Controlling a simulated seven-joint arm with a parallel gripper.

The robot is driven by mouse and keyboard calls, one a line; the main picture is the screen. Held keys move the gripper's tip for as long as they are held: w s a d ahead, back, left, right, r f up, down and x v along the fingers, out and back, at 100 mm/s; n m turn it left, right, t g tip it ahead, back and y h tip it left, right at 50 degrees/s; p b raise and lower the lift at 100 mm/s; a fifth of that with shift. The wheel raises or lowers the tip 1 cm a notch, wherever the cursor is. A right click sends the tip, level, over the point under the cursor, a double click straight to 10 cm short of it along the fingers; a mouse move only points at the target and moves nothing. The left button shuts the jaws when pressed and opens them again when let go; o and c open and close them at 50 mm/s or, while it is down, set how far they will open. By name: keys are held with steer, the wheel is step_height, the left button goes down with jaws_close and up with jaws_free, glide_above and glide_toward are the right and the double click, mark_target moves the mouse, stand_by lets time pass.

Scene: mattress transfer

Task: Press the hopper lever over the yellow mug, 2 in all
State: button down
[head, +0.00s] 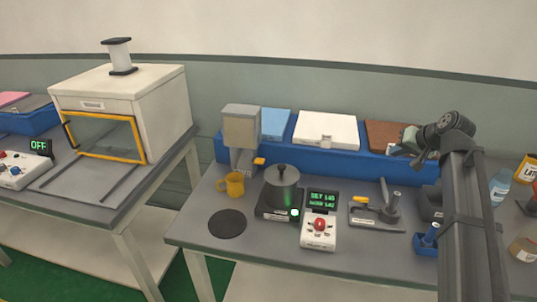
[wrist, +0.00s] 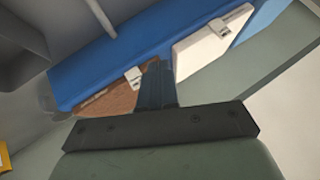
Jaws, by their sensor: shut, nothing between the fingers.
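The grey hopper (head: 241,128) stands at the left end of the middle table. Its small yellow lever (head: 259,161) sticks out low on the right side. The yellow mug (head: 234,187) stands upright on the table below the hopper; I cannot tell what is in it. My gripper (head: 394,149) is at the back right, above the blue rack and near the brown board, well to the right of the hopper and apart from the lever. In the wrist view the fingers (wrist: 157,85) are together and empty. The hopper, lever and mug are not recognisable in the wrist view.
A dark round mat (head: 228,223) lies in front of the mug. A blue rack (head: 300,158) with boards runs behind. A clamp-like device (head: 375,212) stands right.

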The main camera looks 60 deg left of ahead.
steer(key=s+a+r+h, duration=0.2)
steer(key=s+a+h, duration=0.1)
steer(key=s+a, duration=1.2)
steer(key=s+a+r+n+h, duration=0.1)
steer(key=s+a+r+h, duration=0.1)
steer(key=s+a, duration=1.3)
steer(key=shift+a+h, duration=0.4)
steer(key=shift+h, duration=0.2)
glide_above(261, 160)
steer(key=f, duration=1.1)
steer(key=shift+s+d+f, duration=0.25)
steer(key=shift+s+d, duration=0.1)
steer(key=shift+d, duration=0.05)
steer(key=shift+f, duration=1)
